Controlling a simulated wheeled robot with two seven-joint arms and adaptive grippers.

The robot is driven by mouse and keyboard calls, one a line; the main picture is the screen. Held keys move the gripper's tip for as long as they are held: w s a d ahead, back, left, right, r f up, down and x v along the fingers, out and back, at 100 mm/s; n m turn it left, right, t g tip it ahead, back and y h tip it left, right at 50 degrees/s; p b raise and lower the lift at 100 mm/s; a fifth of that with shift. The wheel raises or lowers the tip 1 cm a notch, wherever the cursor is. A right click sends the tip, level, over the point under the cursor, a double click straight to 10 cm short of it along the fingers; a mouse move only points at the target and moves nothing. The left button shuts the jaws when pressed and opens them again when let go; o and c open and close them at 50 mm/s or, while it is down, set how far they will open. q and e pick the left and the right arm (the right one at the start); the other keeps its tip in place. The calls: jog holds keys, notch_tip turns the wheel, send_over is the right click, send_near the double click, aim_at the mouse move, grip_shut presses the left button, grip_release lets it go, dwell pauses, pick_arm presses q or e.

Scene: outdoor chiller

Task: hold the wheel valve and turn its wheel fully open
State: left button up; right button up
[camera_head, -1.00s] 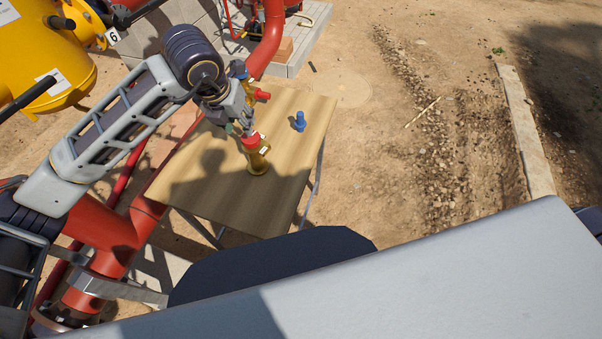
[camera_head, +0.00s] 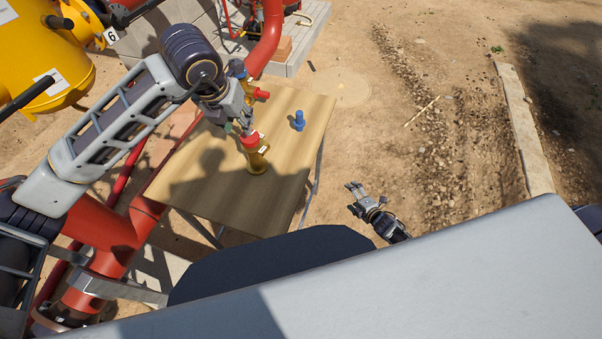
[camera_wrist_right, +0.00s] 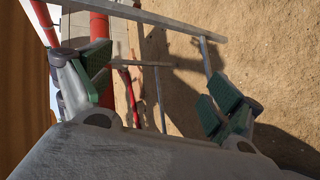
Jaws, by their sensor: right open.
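A brass-yellow valve (camera_head: 257,160) with a red top (camera_head: 249,140) stands upright on the wooden table. My left gripper (camera_head: 240,130) reaches down from above to the red top; whether it touches or grips it cannot be told, as the fingers are small and partly hidden. My right gripper (camera_head: 354,198) is open and empty, off the table's right side, to the right of the valve. In the right wrist view its green-padded fingers (camera_wrist_right: 158,90) are wide apart with nothing between them. The valve is not discernible in that view.
On the table (camera_head: 215,190) a blue fitting (camera_head: 299,121) stands near the right edge. Red pipes (camera_head: 100,225) and a yellow tank (camera_head: 45,60) are at left. Ground right of the table is open.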

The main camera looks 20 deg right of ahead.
jog(key=w+a+r+n+t+y, duration=0.1)
jog(key=w+a+r+n+y, duration=0.2)
jog(key=r+n, duration=0.5)
jog(key=w+a+r+n+t+y, duration=0.2)
jog(key=w+a+r+n, duration=0.2)
jog(key=r, duration=0.8)
jog(key=n+g+y, duration=0.2)
jog(key=n+y, duration=0.3)
jog(key=n, duration=0.8)
send_near(261, 153)
jog(key=s+d, duration=0.1)
jog(key=s+d+f, duration=0.1)
jog(key=d, duration=0.1)
jog(key=shift+s, duration=0.35)
jog(key=shift+w, duration=0.1)
jog(key=shift+x, duration=6.8)
